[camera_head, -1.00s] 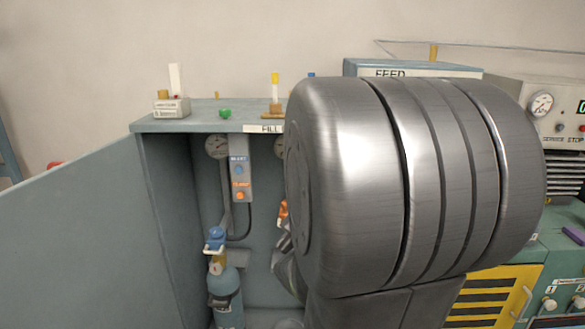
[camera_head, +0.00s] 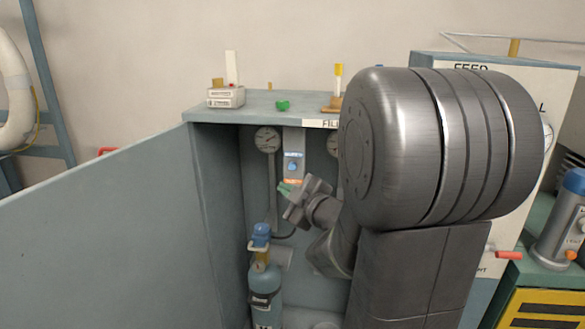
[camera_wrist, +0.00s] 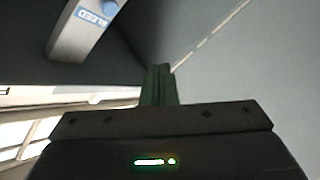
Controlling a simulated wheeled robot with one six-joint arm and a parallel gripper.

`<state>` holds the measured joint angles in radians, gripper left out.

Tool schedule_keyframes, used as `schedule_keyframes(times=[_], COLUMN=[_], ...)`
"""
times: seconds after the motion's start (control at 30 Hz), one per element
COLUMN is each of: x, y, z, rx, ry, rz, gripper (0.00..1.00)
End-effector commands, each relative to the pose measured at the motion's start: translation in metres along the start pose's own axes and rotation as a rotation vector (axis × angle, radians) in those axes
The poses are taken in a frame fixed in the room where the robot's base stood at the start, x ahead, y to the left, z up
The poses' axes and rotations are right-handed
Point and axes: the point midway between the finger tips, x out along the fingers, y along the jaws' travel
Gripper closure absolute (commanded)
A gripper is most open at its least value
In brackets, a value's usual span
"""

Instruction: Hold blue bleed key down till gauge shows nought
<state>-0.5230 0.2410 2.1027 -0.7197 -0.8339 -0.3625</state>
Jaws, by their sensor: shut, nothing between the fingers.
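The blue bleed key (camera_head: 292,167) is on a grey upright panel (camera_head: 293,142) inside the open cabinet. In the wrist view the key (camera_wrist: 109,6) shows at the top edge beside a "BLEED" label (camera_wrist: 91,19). My gripper (camera_head: 286,189) is shut and empty, its green fingertips just below the key in the head view. In the wrist view the closed fingertips (camera_wrist: 158,72) are apart from the key, which lies up and left of them. A round gauge (camera_head: 268,139) is left of the panel; its reading is too small to tell. My gripper hides the panel's lower part.
The cabinet door (camera_head: 100,235) stands open at left. A blue-topped cylinder (camera_head: 263,285) stands low in the cabinet. Small items, including a white block (camera_head: 226,97), sit on the cabinet top. A second gauge is mostly hidden by my arm.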

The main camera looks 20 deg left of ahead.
Motion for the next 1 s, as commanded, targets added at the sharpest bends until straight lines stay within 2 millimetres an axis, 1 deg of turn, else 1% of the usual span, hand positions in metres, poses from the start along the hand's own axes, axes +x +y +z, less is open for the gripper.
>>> schedule_keyframes(times=[0.17,0.4,0.6,0.77,1.0], x=[0.011,0.035,0.051,0.058,0.060], y=[0.010,0.028,0.038,0.042,0.044], z=[0.007,0.025,0.038,0.043,0.044], rx=[0.001,0.001,0.001,0.000,0.001], ry=[-0.002,-0.003,-0.001,-0.001,-0.001], rz=[0.000,-0.001,0.001,0.000,0.000], gripper=[1.00,1.00,1.00,1.00,1.00])
